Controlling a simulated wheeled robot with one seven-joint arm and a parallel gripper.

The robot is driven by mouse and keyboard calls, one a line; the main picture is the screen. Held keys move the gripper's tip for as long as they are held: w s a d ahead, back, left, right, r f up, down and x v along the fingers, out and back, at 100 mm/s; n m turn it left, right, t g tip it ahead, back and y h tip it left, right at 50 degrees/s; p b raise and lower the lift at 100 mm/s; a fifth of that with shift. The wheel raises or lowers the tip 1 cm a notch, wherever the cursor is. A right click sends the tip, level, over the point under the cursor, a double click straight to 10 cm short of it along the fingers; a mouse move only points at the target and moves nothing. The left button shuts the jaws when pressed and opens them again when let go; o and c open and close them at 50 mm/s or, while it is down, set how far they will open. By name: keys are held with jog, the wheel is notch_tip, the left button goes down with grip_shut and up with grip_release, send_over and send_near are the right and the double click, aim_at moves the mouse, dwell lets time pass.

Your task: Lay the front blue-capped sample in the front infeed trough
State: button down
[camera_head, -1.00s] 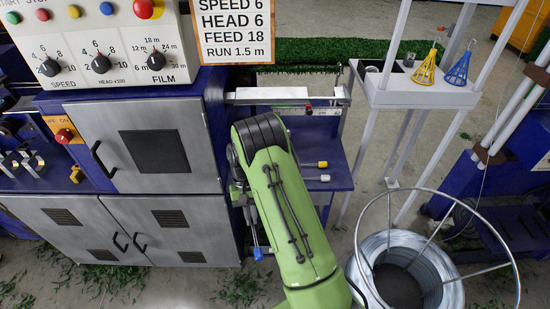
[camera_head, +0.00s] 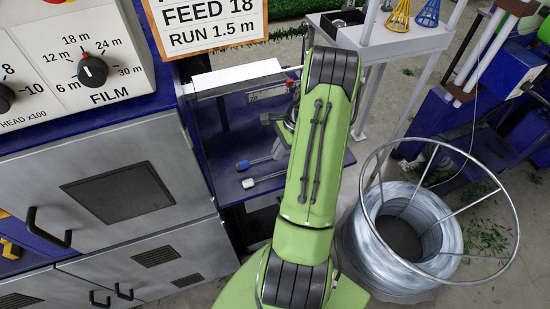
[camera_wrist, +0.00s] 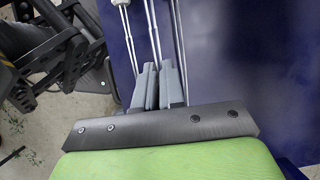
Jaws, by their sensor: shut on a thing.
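My gripper (camera_wrist: 158,70) shows in the wrist view with its grey fingers shut around a thin metal rod (camera_wrist: 154,35); the rod's cap is out of that view. In the head view my green arm covers most of the gripper. A blue-capped sample (camera_head: 243,166) sticks out left of the arm, over the blue shelf. A second rod with a paler cap (camera_head: 249,183) lies just in front of it. I cannot tell from the head view how either sits in the fingers. No infeed trough can be made out with certainty; the arm hides part of the shelf.
A long white-topped piece (camera_head: 235,79) runs above the back of the blue shelf (camera_head: 215,135). Grey machine doors (camera_head: 120,185) stand left. A wire coil with a hoop frame (camera_head: 405,235) stands right of my arm. A stand with yellow and blue cones (camera_head: 399,16) is behind.

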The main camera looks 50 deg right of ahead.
aim_at(278, 165)
notch_tip(278, 165, down, 4)
jog(key=shift+w+f+b, duration=0.1)
jog(key=shift+f+b, duration=0.05)
jog(key=shift+b, duration=0.3)
jog(key=shift+f, duration=0.15)
jog(key=c, duration=1.5)
grip_release()
